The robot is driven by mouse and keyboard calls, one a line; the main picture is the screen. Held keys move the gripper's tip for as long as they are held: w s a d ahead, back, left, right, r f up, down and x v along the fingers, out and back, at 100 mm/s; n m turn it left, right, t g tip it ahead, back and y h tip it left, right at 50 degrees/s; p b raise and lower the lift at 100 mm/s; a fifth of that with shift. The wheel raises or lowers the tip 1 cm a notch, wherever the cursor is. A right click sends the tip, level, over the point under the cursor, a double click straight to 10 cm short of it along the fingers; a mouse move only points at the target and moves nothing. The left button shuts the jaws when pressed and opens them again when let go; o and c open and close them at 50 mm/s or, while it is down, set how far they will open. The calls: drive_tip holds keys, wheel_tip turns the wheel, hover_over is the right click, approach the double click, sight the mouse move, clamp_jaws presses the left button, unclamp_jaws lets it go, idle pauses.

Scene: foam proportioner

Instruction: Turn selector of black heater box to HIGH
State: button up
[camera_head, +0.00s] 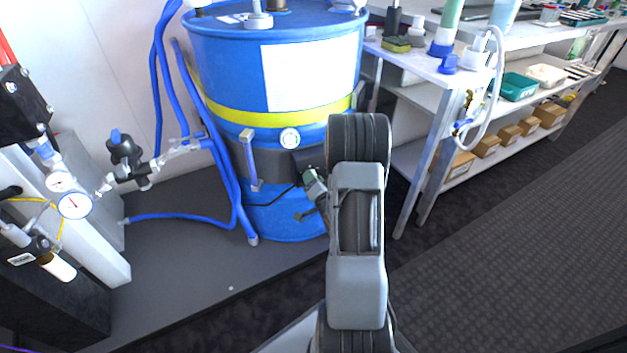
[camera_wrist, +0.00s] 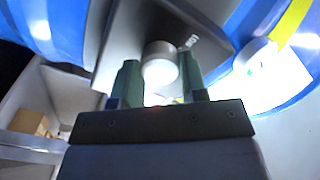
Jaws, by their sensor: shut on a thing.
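The black heater box (camera_head: 308,158) sits on the dark band around the blue drum (camera_head: 215,65), mostly hidden behind my arm in the head view. In the wrist view the box (camera_wrist: 122,45) shows as a dark grey face with a pale round selector knob (camera_wrist: 160,62). A small light mark lies beside the knob, too blurred to read. My gripper (camera_wrist: 160,75) has its two green fingers on either side of the knob and is shut on it. In the head view my gripper (camera_head: 314,186) is partly visible left of my arm. The selector's pointer direction cannot be made out.
Blue hoses (camera_head: 222,170) run down the drum's left side. A shelf bench (camera_head: 420,65) with bottles and boxes stands at right. The dark floor at right is clear.

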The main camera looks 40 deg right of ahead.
idle(0.3)
drive_tip(key=o, duration=0.9)
drive_tip(key=shift+s, duration=0.1)
drive_tip(key=shift+p+v, duration=3.65)
drive_tip(key=shift+v, duration=3.15)
